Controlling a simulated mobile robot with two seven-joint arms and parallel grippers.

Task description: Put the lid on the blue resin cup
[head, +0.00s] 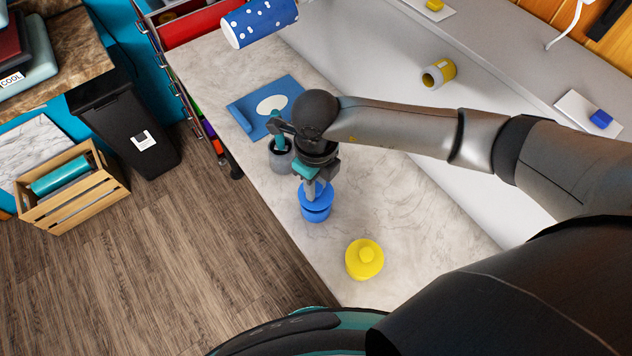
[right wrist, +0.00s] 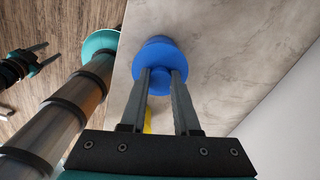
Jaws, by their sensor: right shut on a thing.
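The blue resin cup (head: 317,215) stands upright on the marble-patterned worktop. A blue round lid (head: 316,199) with a knob is at its top; I cannot tell whether it sits fully down or hangs just above the rim. My right gripper (head: 315,184) points down from above and is shut on the lid. In the right wrist view its two fingers (right wrist: 161,71) grip the knob of the lid (right wrist: 139,70), with blue showing beyond it. My left gripper (right wrist: 45,58) shows small at the left of the right wrist view, its fingers apart and empty.
A yellow lidded cup (head: 364,260) stands near the front, and a grey cup (head: 281,161) stands behind. A blue sheet (head: 246,112) and a dotted blue roll (head: 260,22) lie farther back. The worktop's left edge is close to the blue cup.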

